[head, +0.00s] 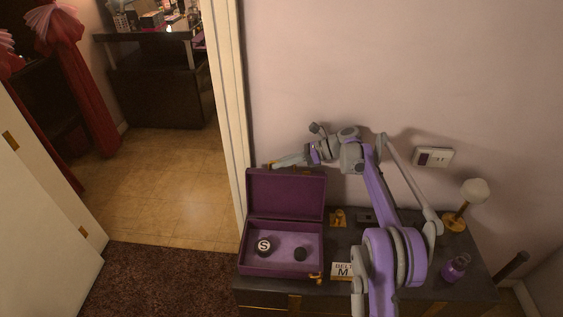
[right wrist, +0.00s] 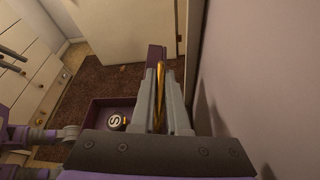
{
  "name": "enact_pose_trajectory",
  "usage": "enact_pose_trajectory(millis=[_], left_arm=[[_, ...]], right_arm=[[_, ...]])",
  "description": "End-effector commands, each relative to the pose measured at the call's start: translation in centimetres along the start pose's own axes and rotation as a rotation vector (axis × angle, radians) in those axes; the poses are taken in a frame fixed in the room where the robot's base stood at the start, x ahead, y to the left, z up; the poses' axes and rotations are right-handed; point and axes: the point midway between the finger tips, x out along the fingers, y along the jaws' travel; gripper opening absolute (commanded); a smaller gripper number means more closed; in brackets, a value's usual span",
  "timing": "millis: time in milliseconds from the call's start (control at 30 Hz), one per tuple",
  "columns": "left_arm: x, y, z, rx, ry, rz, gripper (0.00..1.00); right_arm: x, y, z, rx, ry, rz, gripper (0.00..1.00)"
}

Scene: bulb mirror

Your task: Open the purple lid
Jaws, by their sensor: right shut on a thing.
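The purple lid (head: 286,194) stands upright, hinged open at the back of the purple box (head: 282,270). In the right wrist view the lid (right wrist: 155,55) shows nearly edge-on beyond my fingers. My right gripper (head: 275,164) is at the lid's top edge, reaching in from behind on the right. It is shut on a slim gold piece (right wrist: 159,90), which runs between the fingers. I cannot tell whether this gold piece is fixed to the lid.
The box stands on a dark cabinet top (head: 448,285) against the wall. A purple bottle (head: 455,267), a gold-based lamp (head: 473,193) and a lettered sign (head: 342,270) stand to its right. A wall socket (head: 433,157) is above. An open doorway lies left.

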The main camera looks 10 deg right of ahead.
Motion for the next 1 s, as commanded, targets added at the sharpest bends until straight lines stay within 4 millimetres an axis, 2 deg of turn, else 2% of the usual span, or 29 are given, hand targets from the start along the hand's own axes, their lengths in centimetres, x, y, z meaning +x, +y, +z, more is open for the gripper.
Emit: enact_pose_trajectory(millis=[167,200,333,667,767,1000], left_arm=[[0.0,0.0,0.0,0.000,0.000,0.000,0.50],[0.0,0.0,0.0,0.000,0.000,0.000,0.50],[0.0,0.0,0.0,0.000,0.000,0.000,0.50],[0.0,0.0,0.0,0.000,0.000,0.000,0.50],[0.0,0.0,0.0,0.000,0.000,0.000,0.50],[-0.1,0.0,0.0,0.000,0.000,0.000,0.50]], right_arm=[[0.0,0.0,0.0,-0.002,0.000,0.000,0.00],[0.0,0.0,0.0,-0.002,0.000,0.000,0.20],[0.0,0.0,0.0,-0.002,0.000,0.000,0.42],[-0.2,0.0,0.0,-0.001,0.000,-0.001,0.42],[-1.3,-0.1,-0.1,0.000,0.000,-0.003,0.42],[-6.0,-0.1,-0.1,-0.001,0.000,-0.004,0.42]])
